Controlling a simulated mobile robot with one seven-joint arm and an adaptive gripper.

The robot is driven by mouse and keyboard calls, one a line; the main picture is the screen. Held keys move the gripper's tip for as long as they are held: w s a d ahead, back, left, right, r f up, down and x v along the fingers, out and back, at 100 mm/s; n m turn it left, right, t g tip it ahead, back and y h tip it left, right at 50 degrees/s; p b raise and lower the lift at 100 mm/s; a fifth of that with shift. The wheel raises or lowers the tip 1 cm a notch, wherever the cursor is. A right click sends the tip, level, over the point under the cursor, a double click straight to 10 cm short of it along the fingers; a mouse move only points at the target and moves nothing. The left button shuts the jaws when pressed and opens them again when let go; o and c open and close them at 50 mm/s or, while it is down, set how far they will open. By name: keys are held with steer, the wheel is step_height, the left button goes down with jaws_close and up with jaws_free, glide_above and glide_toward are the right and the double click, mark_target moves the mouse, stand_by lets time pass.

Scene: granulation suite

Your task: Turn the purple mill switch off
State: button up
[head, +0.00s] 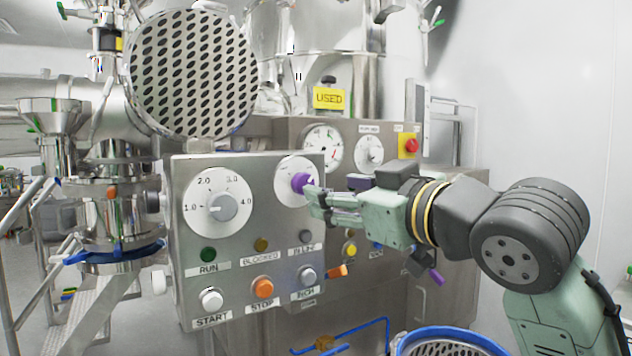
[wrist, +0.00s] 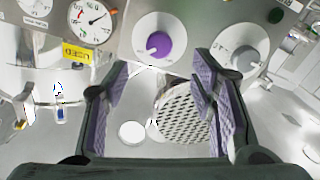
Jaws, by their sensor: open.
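The purple mill switch (head: 301,182) is a round knob on a white dial on the front of the steel control panel, right of a larger grey knob (head: 222,207). In the wrist view the purple knob (wrist: 158,44) sits on its white dial above and between my fingers, with a small pale mark near its lower left edge. My gripper (head: 322,205) reaches in from the right with its fingertips close to the knob. In the wrist view my gripper (wrist: 158,85) is open with nothing between its purple pads. I cannot tell whether a fingertip touches the knob.
Below the dials are indicator lamps and the START (head: 210,299), STOP (head: 262,288) and INCH (head: 307,275) buttons. A second panel with gauges and a red stop button (head: 411,146) stands behind. A perforated round screen (head: 193,74) hangs above the panel. A blue-rimmed basket (head: 450,336) is below.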

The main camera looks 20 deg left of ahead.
mark_target(306, 184)
steer(key=p+x, duration=0.1)
steer(key=x, duration=0.7)
steer(key=shift+p, duration=0.4)
steer(key=c, duration=1.1)
steer(key=shift+c, duration=0.2)
